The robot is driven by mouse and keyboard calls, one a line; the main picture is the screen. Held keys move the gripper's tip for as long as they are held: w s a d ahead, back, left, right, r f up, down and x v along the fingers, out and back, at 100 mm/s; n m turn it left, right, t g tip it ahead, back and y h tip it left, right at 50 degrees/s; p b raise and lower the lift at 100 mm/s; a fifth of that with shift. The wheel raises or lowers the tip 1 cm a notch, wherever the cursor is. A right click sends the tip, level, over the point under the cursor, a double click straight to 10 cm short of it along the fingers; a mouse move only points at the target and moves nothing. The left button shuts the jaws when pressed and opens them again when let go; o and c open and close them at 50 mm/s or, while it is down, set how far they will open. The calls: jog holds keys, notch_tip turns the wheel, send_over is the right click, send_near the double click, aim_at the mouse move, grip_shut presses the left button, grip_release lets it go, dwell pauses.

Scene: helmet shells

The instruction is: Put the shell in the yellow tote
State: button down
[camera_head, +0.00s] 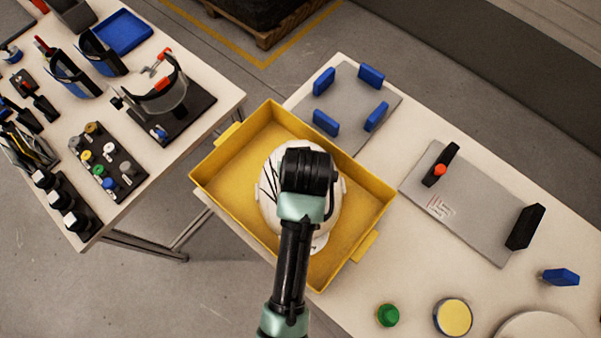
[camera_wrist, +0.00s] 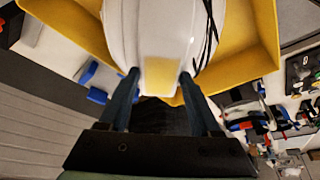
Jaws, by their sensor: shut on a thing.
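The white helmet shell (camera_head: 328,216) with black line markings is at the yellow tote (camera_head: 375,205), inside its outline as seen from above. My arm and wrist cover the shell's middle in the head view. In the wrist view my gripper (camera_wrist: 160,85) has its two fingers on either side of the shell's edge, shut on the shell (camera_wrist: 150,35). The yellow tote (camera_wrist: 262,45) shows behind the shell there. I cannot tell whether the shell touches the tote's floor.
The tote sits on a pale table with a grey plate with blue blocks (camera_head: 345,105) behind it and a grey plate with black blocks (camera_head: 475,210) to the right. A green knob (camera_head: 388,315) and yellow disc (camera_head: 453,317) lie in front. A tool-covered table (camera_head: 200,75) stands left.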

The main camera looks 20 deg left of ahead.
jog(key=shift+f, duration=2.05)
jog(key=shift+c, duration=0.5)
grip_release()
jog(key=shift+f, duration=0.15)
